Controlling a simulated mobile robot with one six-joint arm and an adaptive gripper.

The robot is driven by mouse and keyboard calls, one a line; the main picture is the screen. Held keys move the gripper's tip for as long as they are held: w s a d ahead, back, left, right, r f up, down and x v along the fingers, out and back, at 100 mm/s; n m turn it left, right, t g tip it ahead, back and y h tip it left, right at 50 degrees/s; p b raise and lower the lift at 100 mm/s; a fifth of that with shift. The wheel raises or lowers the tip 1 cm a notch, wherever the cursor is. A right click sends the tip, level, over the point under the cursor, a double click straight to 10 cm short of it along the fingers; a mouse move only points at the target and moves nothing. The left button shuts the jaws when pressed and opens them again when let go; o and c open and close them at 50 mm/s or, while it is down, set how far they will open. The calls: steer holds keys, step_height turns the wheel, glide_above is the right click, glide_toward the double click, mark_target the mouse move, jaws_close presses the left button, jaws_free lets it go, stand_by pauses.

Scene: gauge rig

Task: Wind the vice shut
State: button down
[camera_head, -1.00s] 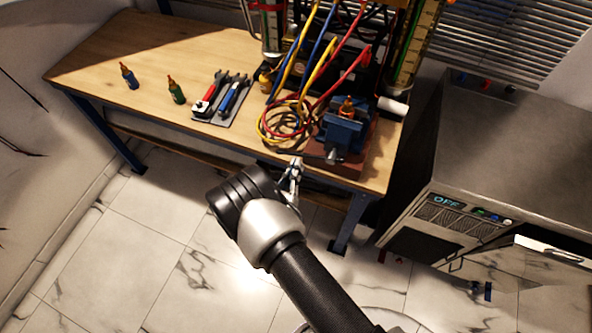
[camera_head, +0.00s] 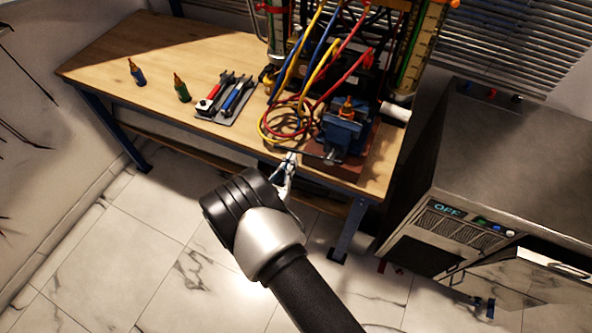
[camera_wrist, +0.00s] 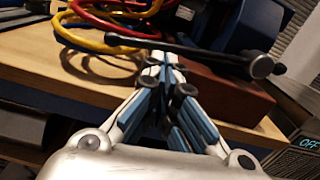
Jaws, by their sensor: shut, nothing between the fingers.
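The blue vice (camera_head: 340,133) stands on a reddish-brown block at the front right of the bench, and a brass-tipped orange fitting (camera_head: 348,106) shows upright at its jaws. My gripper (camera_head: 290,158) is at the bench's front edge, left of and below the vice. In the wrist view my gripper (camera_wrist: 166,60) is shut and empty, its fingertips close to the bar. I cannot tell whether they touch it. The vice body is partly cut off there.
Coiled red and yellow hoses (camera_head: 287,122) lie just left of the vice. A grey cabinet (camera_head: 500,150) is at the right.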

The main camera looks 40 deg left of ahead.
steer(key=r+m, duration=0.2)
steer(key=a+r+m, duration=0.1)
steer(key=r+m, duration=0.1)
steer(key=r, duration=0.1)
steer(key=shift+s+r+m, duration=0.1)
steer(key=shift+r+m, duration=0.05)
steer(key=shift+m, duration=0.25)
stand_by(1.2)
